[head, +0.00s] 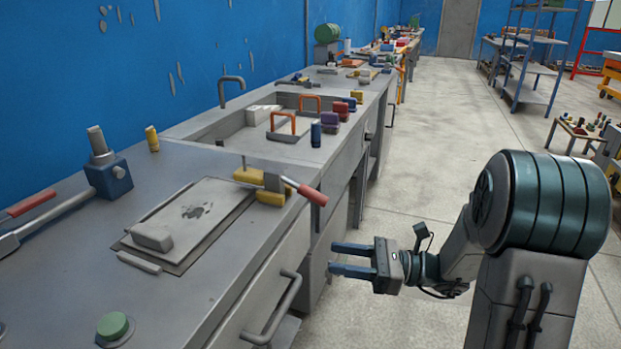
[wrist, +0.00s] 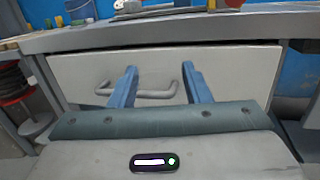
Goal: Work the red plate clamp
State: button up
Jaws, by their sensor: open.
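The plate clamp shows in the head view as a lever with a red handle (head: 312,194) and a grey arm. It sits by yellow blocks (head: 271,197) at the far right corner of a flat grey plate (head: 190,215) on the bench. The handle sticks out toward the bench's front edge, tilted slightly down. My gripper (head: 335,259) is open and empty, in front of the bench and lower than the handle, apart from it. In the wrist view its two blue fingers (wrist: 160,72) point at a drawer front. I cannot make out the clamp there.
The drawer (wrist: 75,75) has a bar handle (wrist: 140,93). A second red-handled lever (head: 30,204) lies at the left by a blue block (head: 108,178). A green button (head: 113,325) is at the near edge. A sink (head: 225,124) lies beyond.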

aim_at(305, 191)
jog(key=w+d+r+m+t+y+p, duration=0.2)
jog(key=w+d+r+m+t, duration=0.1)
jog(key=w+d+m+t, duration=0.25)
jog(key=shift+n+t, duration=0.25)
jog(key=shift+n, duration=0.1)
jog(key=b+x, duration=0.2)
jog(key=x, duration=1.2)
jog(key=shift+w+a, duration=0.1)
grip_shut()
